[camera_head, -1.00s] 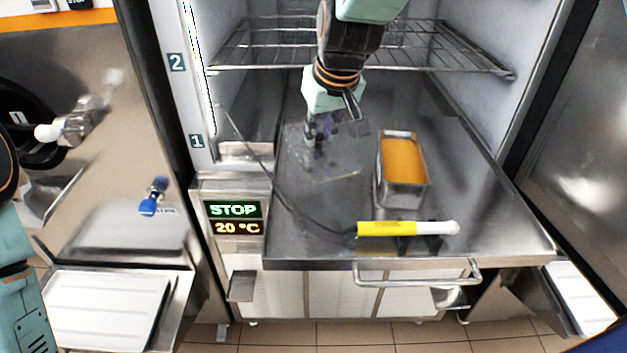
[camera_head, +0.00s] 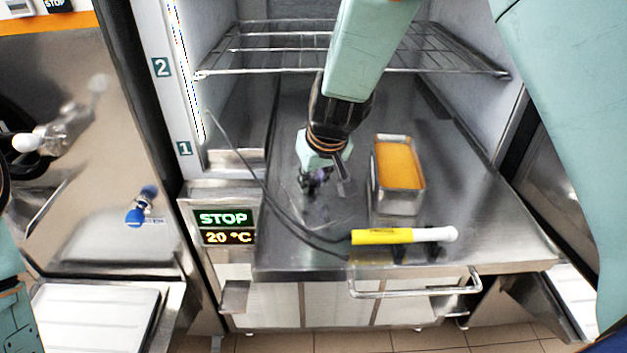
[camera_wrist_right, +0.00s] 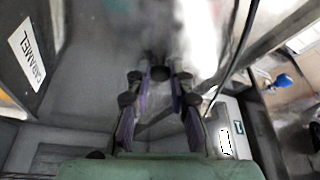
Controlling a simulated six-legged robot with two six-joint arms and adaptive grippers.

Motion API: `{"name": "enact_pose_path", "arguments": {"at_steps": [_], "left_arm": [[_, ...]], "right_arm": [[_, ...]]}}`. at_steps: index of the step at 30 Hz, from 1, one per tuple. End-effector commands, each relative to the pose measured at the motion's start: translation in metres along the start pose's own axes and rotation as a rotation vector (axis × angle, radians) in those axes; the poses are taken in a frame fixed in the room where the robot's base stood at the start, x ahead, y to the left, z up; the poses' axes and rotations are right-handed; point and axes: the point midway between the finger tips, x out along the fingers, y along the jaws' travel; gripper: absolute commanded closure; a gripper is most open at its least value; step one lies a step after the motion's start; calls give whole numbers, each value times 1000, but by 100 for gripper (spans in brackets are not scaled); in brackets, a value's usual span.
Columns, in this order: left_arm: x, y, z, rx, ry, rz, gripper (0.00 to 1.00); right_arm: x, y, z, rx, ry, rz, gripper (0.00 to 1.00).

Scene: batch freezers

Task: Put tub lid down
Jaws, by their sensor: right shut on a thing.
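My right gripper (camera_head: 308,188) reaches down over the steel counter, left of the metal tub (camera_head: 398,202). Its fingers are shut on the tub lid (camera_head: 316,212), a clear, thin sheet that is hard to make out; the lid hangs at the fingertips close to the counter, and I cannot tell whether it touches. The right wrist view shows the two purple-padded fingers (camera_wrist_right: 160,85); the lid is barely visible there. The tub is uncovered and full of orange contents. In the wrist view its side carries a CARAMEL label (camera_wrist_right: 32,52). My left gripper is out of view.
A yellow and white probe (camera_head: 395,236) lies on a holder at the counter's front, its dark cable (camera_head: 268,190) running up left, close to the lid. A wire shelf (camera_head: 350,62) hangs above. A STOP and 20 °C display (camera_head: 226,227) is at the left.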

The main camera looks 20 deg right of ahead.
Motion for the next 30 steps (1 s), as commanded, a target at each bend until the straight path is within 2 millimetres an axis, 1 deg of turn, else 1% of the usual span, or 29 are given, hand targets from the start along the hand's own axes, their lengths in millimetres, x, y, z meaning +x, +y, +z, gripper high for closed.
{"name": "enact_pose_path", "arguments": {"at_steps": [5, 11, 12, 19, 27, 30], "left_arm": [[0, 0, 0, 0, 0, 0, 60], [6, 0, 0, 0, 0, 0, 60], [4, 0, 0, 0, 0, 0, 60], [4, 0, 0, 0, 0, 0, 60], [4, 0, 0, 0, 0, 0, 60], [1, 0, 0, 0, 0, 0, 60]], "right_arm": [[0, 0, 0, 0, -2, 0, 100], [6, 0, 2, 0, -2, 0, 100], [5, 0, 2, 0, -2, 0, 76], [4, 0, 2, 0, -2, 0, 57], [4, 0, 1, 0, -2, 0, 57], [1, 0, 0, 0, -2, 0, 57]]}}
